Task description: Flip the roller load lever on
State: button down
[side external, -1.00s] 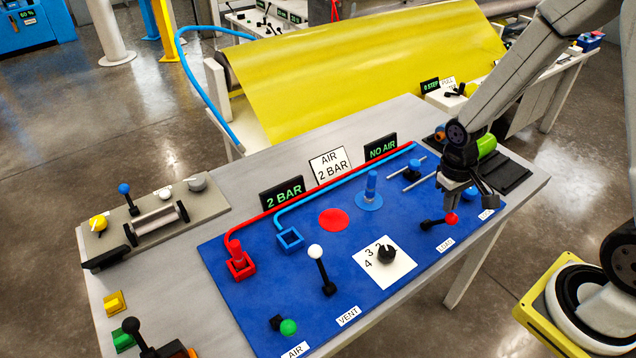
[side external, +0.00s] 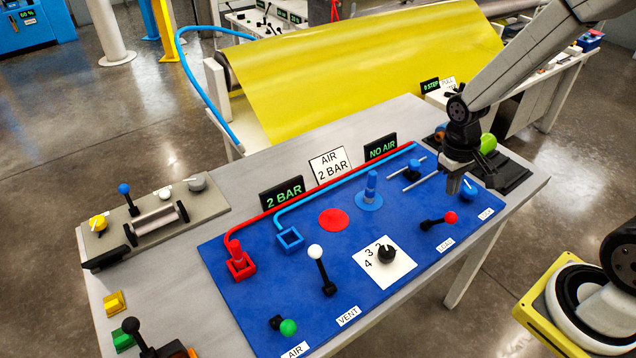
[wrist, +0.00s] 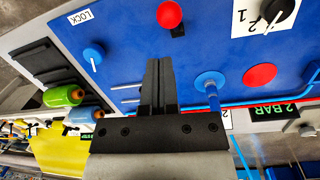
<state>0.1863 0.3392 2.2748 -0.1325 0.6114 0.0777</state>
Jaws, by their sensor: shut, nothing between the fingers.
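The load lever, a black lever with a red ball (side external: 451,217), stands on the blue panel (side external: 330,265) above the LOAD label (side external: 446,243). Its arm leans to the right, towards the blue LOCK knob (side external: 468,190). My gripper (side external: 453,187) is shut and empty, above the panel behind the red ball and apart from it. In the wrist view, the shut fingers (wrist: 158,65) point at the panel, with the red ball (wrist: 169,14) beyond their tips, near the top edge.
A white-plated numbered dial (side external: 386,256) and a white-ball VENT lever (side external: 318,253) stand to the left of the load lever. The displays read 2 BAR (side external: 283,193) and NO AIR (side external: 380,149).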

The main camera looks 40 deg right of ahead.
jog(key=s+r, duration=0.4)
jog(key=s, duration=0.2)
jog(key=shift+s+a, duration=0.15)
jog(key=shift+a, duration=0.05)
jog(key=shift+r, duration=0.1)
dwell(0.4)
jog(key=w+a+n+t, duration=0.1)
jog(key=w+a+t, duration=0.2)
jog(key=a, duration=0.3)
jog(key=shift+w+a+n+t+y, duration=0.3)
jog(key=shift+w+a+n, duration=0.05)
jog(key=shift+a+n, duration=0.05)
dwell(0.8)
